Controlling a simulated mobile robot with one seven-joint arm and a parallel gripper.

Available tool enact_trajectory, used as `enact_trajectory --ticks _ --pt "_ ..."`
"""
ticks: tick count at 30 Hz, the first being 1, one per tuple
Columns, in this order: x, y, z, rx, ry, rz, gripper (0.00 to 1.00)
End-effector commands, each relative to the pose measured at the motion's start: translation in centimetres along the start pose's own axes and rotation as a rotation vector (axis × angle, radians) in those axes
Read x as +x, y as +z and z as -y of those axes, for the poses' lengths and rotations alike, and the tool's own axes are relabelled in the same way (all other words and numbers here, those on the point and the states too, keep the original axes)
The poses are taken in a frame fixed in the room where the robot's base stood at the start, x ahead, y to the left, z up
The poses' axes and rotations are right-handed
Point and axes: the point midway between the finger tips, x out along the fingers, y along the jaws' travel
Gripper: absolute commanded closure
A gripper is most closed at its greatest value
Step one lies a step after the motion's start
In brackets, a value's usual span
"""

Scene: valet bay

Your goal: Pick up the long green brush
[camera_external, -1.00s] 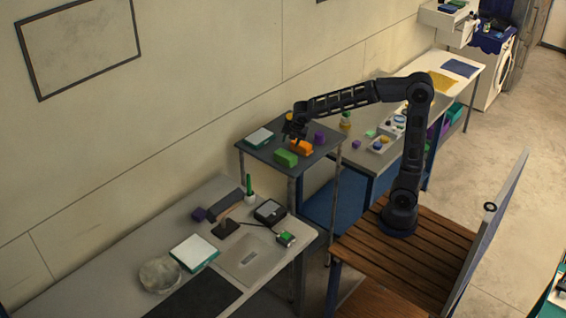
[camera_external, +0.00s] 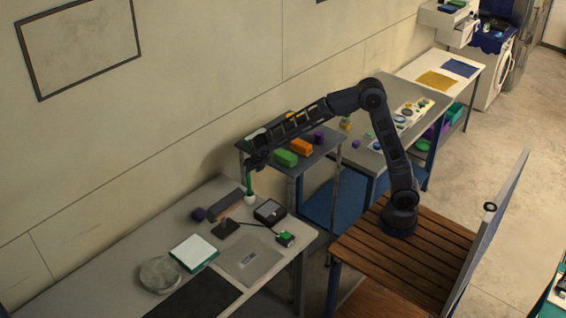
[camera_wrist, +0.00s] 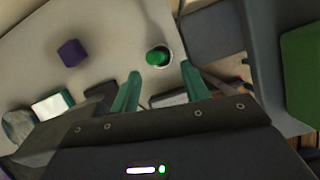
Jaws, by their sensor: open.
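The long green brush (camera_external: 250,184) stands upright in a small white holder (camera_external: 250,199) at the back of the light grey table. In the wrist view the brush (camera_wrist: 157,56) is seen from above as a round green end inside the pale holder ring. My gripper (camera_external: 255,162) is above the brush, close to its top. The wrist view shows my gripper (camera_wrist: 160,85) with its two green fingers apart and nothing between them. The brush end lies just beyond the fingertips, nearer the right one. Whether the fingers reach its height I cannot tell.
A purple block (camera_external: 199,214), a black box (camera_external: 269,211) and a white-topped book (camera_external: 194,252) share the grey table (camera_external: 215,287). The raised dark shelf table beside it holds a green block (camera_external: 284,158) and an orange block (camera_external: 301,147).

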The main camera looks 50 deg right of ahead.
Motion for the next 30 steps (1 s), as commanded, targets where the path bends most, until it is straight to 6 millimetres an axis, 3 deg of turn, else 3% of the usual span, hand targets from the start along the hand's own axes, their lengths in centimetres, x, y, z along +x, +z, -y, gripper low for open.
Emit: enact_trajectory --ticks 3,11,21,29,30 --pt "1.8 0.0 0.0 0.000 -0.003 -0.001 0.54" --pt "3.5 -0.1 -0.1 0.001 -0.002 -0.001 0.54" --pt "7.6 -0.2 -0.8 0.002 -0.002 -0.002 0.54" --pt "7.9 -0.1 -0.7 0.003 -0.001 0.000 0.54" --pt "7.9 -0.1 -0.7 0.003 -0.001 0.000 0.60"
